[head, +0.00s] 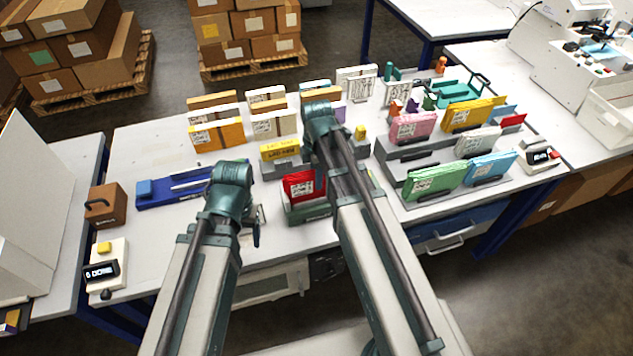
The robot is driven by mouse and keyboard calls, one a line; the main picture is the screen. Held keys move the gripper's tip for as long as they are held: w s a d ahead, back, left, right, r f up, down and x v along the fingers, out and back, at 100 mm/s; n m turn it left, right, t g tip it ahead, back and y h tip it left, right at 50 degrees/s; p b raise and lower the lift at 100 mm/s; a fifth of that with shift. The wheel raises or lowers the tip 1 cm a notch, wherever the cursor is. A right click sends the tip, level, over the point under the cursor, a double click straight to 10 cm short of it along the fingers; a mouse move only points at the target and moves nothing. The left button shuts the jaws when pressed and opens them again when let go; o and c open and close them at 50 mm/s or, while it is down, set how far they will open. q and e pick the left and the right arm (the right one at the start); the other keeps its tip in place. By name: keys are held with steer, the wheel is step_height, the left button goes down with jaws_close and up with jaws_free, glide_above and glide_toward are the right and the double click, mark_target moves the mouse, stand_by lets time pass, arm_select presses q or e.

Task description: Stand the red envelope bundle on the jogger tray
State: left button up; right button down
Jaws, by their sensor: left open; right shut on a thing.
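The red envelope bundle (299,184) stands upright with a white label facing me. Its foot is at the dark green and grey jogger tray (306,213) near the table's front middle. Whether it rests fully on the tray floor I cannot tell. My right arm crosses in front of its right side and hides my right gripper's fingers; this gripper is shut, by its place on the red bundle. My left gripper (257,228) is open and empty, left of the tray, apart from the bundle.
A yellow bundle on a grey stand (281,164) is just behind the tray. Racks with pink, green and blue bundles (437,180) stand to the right. A blue tool (180,188), a brown box (105,205) and a control box (105,268) are to the left.

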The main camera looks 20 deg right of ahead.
steer(key=shift+f, duration=0.2)
steer(key=shift+c, duration=2.4)
jaws_free()
steer(key=shift+r, duration=0.1)
step_height(320, 180, up, 12)
steer(key=p, duration=1.2)
steer(key=s+a+m+h, duration=0.1)
steer(key=s+a+m, duration=0.9)
steer(key=s+m, duration=0.4)
steer(key=shift+s+a+r+m, duration=0.15)
steer(key=shift+a+m, duration=0.1)
steer(key=shift+m, duration=0.05)
